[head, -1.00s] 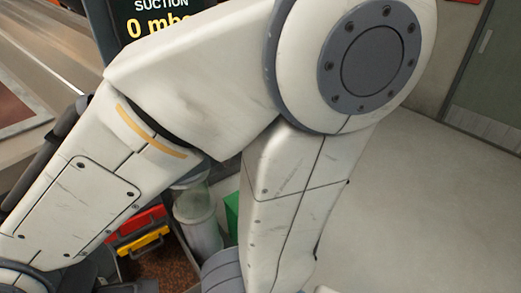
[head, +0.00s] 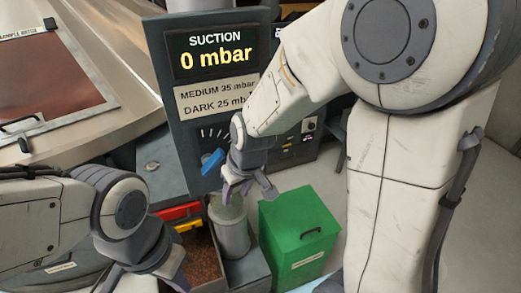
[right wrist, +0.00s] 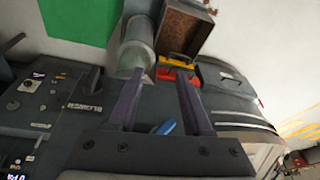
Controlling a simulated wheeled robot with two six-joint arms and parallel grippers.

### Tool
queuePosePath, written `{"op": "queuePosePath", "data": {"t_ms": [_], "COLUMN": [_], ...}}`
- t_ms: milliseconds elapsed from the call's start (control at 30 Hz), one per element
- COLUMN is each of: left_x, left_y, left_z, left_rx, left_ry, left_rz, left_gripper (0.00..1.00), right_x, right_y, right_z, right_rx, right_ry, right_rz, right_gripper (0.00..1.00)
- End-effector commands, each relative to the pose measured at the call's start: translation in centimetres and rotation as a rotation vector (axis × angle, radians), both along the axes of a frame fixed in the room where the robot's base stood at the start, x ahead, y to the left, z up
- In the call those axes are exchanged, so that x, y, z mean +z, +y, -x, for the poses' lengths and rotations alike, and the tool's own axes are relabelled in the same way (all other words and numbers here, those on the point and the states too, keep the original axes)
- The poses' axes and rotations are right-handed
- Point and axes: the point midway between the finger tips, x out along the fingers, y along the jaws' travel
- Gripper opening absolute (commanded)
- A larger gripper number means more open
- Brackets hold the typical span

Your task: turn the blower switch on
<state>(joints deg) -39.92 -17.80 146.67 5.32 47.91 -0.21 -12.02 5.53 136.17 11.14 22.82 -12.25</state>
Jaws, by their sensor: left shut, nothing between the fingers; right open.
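A dark lever-like part (right wrist: 93,79), perhaps the blower switch, stands beside an upside-down BLOWER label (right wrist: 84,106) in the right wrist view. In the head view my forearm and gripper hide this area. My right gripper (head: 248,192) is open and empty in front of the lower part of the suction panel (head: 160,75). Its fingers (right wrist: 157,100) show in the right wrist view, right of the lever and apart from it. A blue knob (head: 211,162) on a dial sits just left of this gripper; it also shows between the fingers (right wrist: 166,127). My left gripper (head: 180,278) is shut at the lower left.
The display reads 0 mbar. A green bin (head: 298,235) and a clear cylinder (head: 231,232) stand below my right gripper. Red (head: 178,212) and yellow handles are beside a box of brown grains (head: 203,256). A metal worktop (head: 100,70) lies left. Pale floor is free at right.

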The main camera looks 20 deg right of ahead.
Motion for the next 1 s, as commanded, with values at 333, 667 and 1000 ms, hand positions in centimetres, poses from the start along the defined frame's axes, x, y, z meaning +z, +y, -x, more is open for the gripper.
{"op": "queuePosePath", "data": {"t_ms": [333,667,1000], "left_x": [4.8,2.3,0.5], "left_y": [0.0,0.0,0.0], "left_z": [0.0,0.0,0.0], "left_rx": [-0.003,-0.004,-0.004], "left_ry": [0.001,0.000,0.000], "left_rz": [-0.001,-0.001,-0.001], "left_gripper": [0.00,0.00,0.00], "right_x": [0.7,-4.9,-8.5], "right_y": [-10.3,-10.4,-10.3], "right_z": [-7.7,-9.8,-11.5], "right_rx": [-0.231,-0.233,-0.233], "right_ry": [-0.118,-0.120,-0.122], "right_rz": [0.045,0.046,0.046], "right_gripper": [0.50,0.50,0.50]}}
